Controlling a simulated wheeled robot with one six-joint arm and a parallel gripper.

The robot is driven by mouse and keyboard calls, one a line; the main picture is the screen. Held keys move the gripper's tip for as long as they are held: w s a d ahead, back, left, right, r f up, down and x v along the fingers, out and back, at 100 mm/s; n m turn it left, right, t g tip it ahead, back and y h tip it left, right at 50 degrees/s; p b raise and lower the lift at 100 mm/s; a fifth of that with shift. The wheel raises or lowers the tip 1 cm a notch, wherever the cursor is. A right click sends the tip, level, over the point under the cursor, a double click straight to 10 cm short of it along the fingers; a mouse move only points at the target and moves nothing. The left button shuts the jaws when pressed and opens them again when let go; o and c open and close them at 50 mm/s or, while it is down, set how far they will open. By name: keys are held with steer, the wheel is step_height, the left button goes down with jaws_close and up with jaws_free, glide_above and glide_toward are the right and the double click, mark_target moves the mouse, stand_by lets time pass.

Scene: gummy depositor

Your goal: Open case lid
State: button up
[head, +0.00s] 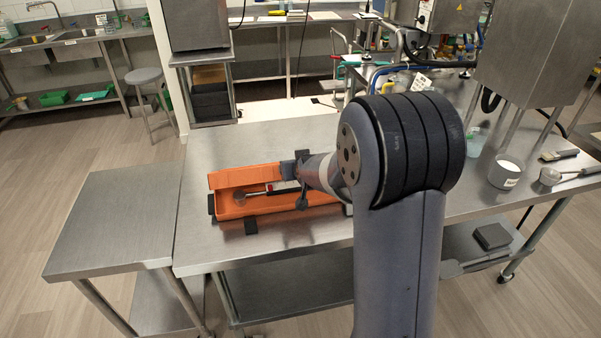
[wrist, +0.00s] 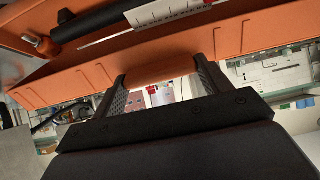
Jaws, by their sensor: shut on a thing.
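The orange case (head: 230,209) lies on the steel table with its inside exposed. Its orange lid (head: 235,175) stands raised along the back edge. Inside the case is a tool with a dark red and black handle (head: 284,190). My gripper (head: 293,168) is at the lid, partly hidden by my arm. In the wrist view, the fingers of my gripper (wrist: 160,80) are closed around an orange handle (wrist: 158,70) on the lid's edge. A black tube (wrist: 95,20) and a white scale strip (wrist: 165,15) show beyond it. The right end of the case is hidden behind my arm.
A lower steel table (head: 110,220) stands at the left. The tabletop left and behind the case is clear.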

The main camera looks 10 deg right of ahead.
steer(key=w+g, duration=0.1)
steer(key=w+r+g+p, duration=0.1)
steer(key=shift+w+r, duration=0.3)
steer(key=shift+w, duration=0.8)
steer(key=shift+s, duration=0.1)
